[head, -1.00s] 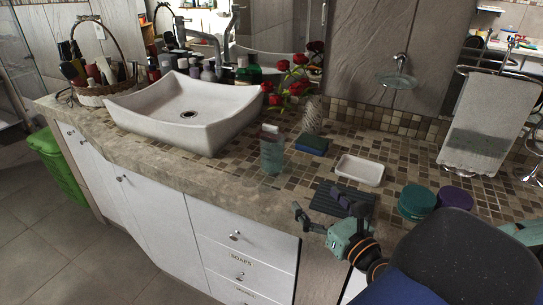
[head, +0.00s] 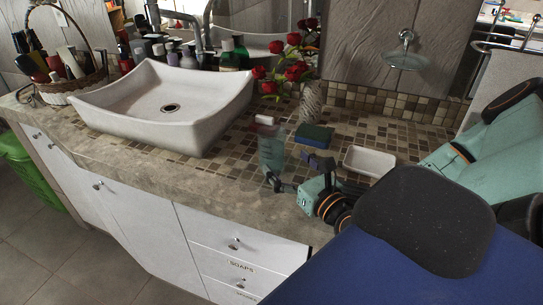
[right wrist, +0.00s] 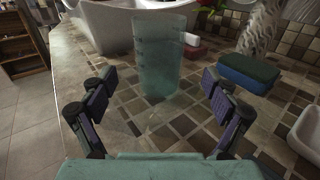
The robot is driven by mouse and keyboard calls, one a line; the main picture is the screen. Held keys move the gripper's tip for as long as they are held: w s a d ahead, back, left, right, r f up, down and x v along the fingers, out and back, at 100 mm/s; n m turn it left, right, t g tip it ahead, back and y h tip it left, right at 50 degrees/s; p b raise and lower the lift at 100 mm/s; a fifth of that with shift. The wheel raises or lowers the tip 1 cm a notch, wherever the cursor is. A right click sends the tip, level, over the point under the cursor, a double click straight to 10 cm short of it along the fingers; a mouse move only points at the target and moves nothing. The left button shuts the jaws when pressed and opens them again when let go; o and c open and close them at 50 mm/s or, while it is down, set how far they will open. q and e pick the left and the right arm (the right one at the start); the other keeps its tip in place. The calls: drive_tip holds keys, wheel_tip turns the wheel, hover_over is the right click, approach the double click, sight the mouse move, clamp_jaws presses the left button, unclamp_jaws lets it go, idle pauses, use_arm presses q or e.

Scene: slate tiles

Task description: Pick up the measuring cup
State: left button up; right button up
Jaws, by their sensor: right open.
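The measuring cup (head: 271,153) looks like a tall, see-through teal cup standing upright on the tiled counter, in front of the sink's right side. It also shows in the right wrist view (right wrist: 158,62), at the top middle, just beyond the fingers. My right gripper (head: 292,171) is at the cup's near right side in the head view. In the right wrist view my right gripper (right wrist: 160,100) is open and empty, one finger on each side, with the cup ahead between them and apart from both. My left gripper is not in view.
A blue and green sponge (head: 314,135) lies right of the cup, with a white soap dish (head: 369,161) farther right. A vase with red flowers (head: 293,71) stands behind. The white sink (head: 160,105) is at the left. The counter's front edge runs close by.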

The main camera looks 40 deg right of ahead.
sight(280, 156)
drive_tip(key=shift+w+a, duration=0.3)
drive_tip(key=shift+w, duration=0.45)
drive_tip(key=w+b, duration=0.1)
drive_tip(key=w+d+b, duration=0.1)
drive_tip(key=w+b, duration=0.1)
drive_tip(key=shift+w+d+f, duration=0.1)
drive_tip(key=shift+d, duration=0.1)
drive_tip(key=shift+w+b, duration=0.5)
drive_tip(key=shift+w, duration=0.6)
drive_tip(key=shift+s+d, duration=0.15)
drive_tip(key=shift+s, duration=0.05)
drive_tip(key=shift+c, duration=0.6)
drive_tip(key=shift+w, duration=0.15)
drive_tip(key=c, duration=1.4)
